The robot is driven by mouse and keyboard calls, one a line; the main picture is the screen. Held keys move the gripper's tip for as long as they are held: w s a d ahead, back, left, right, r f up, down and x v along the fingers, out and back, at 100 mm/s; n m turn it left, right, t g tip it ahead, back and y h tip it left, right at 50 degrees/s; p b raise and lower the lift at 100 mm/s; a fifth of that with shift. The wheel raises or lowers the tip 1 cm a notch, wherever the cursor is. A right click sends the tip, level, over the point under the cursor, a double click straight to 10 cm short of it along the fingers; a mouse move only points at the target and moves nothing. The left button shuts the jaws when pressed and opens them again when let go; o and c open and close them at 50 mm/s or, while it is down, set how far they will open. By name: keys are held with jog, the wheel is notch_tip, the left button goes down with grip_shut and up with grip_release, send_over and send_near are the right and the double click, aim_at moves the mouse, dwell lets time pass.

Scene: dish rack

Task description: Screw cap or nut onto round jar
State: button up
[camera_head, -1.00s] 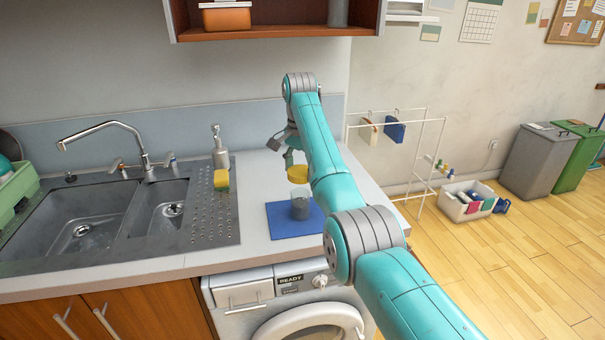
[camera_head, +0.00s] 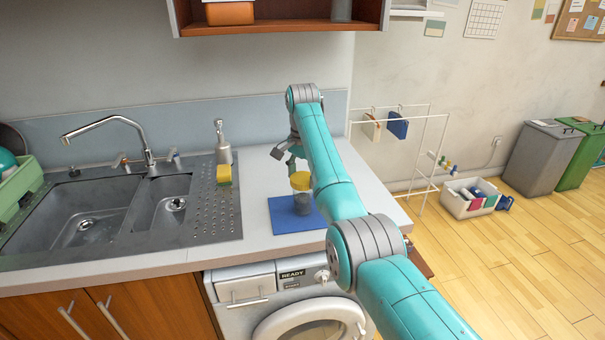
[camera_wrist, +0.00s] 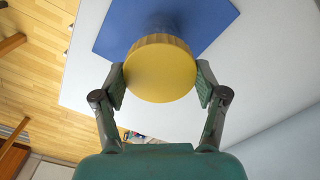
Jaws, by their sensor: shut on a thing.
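The yellow round cap (camera_head: 300,181) sits at the mouth of the clear round jar (camera_head: 303,203), which has grey contents. The jar stands upright on a blue mat (camera_head: 283,220) on the counter. My gripper (camera_wrist: 160,78) is shut on the cap, one finger on each side of its ribbed rim, as the wrist view shows. The cap (camera_wrist: 160,70) hides most of the jar in the wrist view. I cannot tell whether the threads are engaged. In the head view my arm partly hides the gripper and the mat's right side.
A wooden shelf (camera_head: 275,28) hangs above. A white drying rack (camera_head: 430,150) stands right of the counter. The counter around the mat is clear.

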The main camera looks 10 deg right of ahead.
jog(key=shift+f, duration=0.5)
jog(key=shift+f, duration=1.15)
dwell(0.9)
jog(key=m, duration=0.4)
jog(key=shift+m, duration=0.3)
jog(key=shift+m, duration=0.5)
jog(key=m, duration=0.3)
jog(key=shift+m, duration=0.3)
